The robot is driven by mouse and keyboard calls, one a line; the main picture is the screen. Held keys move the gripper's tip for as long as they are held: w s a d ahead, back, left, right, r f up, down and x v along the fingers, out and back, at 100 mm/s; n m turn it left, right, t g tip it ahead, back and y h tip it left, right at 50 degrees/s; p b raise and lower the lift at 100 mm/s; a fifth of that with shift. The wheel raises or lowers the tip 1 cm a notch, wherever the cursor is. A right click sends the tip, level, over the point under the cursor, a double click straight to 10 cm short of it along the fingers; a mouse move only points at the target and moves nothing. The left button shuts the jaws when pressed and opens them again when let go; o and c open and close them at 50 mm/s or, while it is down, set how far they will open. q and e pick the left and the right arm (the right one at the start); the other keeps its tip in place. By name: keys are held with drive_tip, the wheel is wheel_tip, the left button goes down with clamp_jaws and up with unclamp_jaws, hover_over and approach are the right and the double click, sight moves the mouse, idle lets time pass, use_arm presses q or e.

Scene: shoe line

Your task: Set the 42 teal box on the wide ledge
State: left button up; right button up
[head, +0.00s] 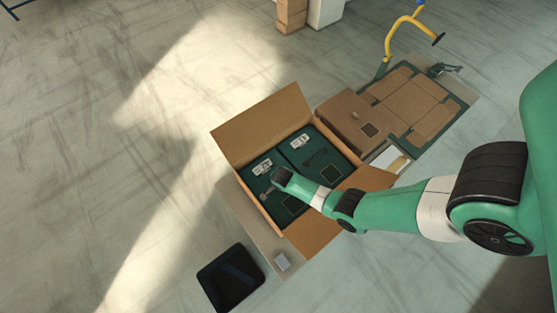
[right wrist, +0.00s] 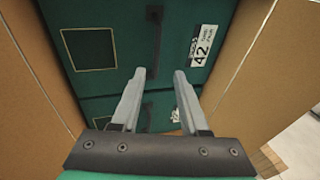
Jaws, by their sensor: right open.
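An open cardboard carton (head: 240,99) holds two teal boxes side by side. The box with the 42 label appears to be the left one (head: 253,179); in the right wrist view the 42 teal box (right wrist: 120,20) fills the top. The other teal box (head: 325,152) shows lower in the wrist view (right wrist: 100,110), its label partly hidden by a finger. My right gripper (head: 268,192) is over the left box; its open, empty fingers (right wrist: 160,75) point at the boxes. I cannot pick out the wide ledge. My left gripper is not seen.
The carton's raised flaps surround the boxes, and its walls (right wrist: 250,60) stand close on both sides of my right gripper. A closed brown box (head: 346,113) and flat cardboard (head: 411,103) lie behind. A black tray-like object (head: 231,277) is at front left.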

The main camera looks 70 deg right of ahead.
use_arm(q)
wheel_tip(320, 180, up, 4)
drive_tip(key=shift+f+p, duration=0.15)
drive_tip(key=shift+p, duration=0.85)
use_arm(e)
drive_tip(key=v, duration=0.3)
drive_tip(key=shift+a+r, duration=0.1)
drive_tip(key=shift+r, duration=0.1)
